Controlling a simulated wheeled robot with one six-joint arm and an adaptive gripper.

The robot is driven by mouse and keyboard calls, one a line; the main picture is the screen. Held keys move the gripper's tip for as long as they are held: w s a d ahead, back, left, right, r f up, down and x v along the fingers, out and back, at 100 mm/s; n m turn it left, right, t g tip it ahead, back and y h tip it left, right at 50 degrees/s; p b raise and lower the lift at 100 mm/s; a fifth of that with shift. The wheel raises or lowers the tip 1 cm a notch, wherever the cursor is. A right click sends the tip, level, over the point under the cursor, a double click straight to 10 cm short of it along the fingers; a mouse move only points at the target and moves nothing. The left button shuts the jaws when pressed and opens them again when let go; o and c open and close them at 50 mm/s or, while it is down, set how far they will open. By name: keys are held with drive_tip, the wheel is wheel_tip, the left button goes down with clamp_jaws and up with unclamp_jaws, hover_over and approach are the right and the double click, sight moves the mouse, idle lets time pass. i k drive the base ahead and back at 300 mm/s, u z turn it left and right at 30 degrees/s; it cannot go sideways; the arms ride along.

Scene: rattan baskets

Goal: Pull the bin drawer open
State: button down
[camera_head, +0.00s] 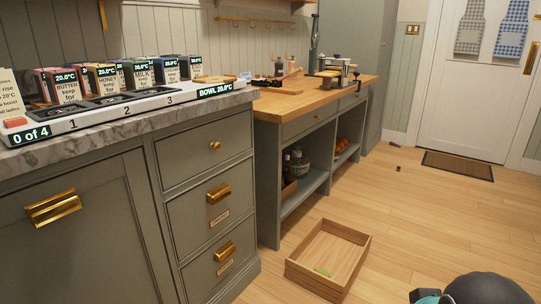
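A large grey-green cabinet front (85,250) with a brass cup handle (54,208) fills the lower left and stands closed. To its right is a closed stack of three narrower drawers: the top one has a round brass knob (215,146), the middle one a brass cup handle (219,193), and the bottom one another (225,251). The lower two carry small labels too small to read. I cannot tell for certain which front is the bin drawer; the large one shows no label. Part of my own arm, dark and rounded, shows at the bottom right. My gripper is not in view.
An open wooden crate (347,252) with a small green item inside lies on the floor right of the drawers. A wooden-topped bench (310,104) stands behind it. The floor (440,215) is mostly clear up to a doormat (457,166).

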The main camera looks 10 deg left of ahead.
sight(90, 234)
drive_tip(key=u, duration=2.05)
drive_tip(key=k, duration=0.5)
drive_tip(key=z, duration=0.8)
drive_tip(key=i, duration=0.25)
drive_tip(key=u, duration=0.35)
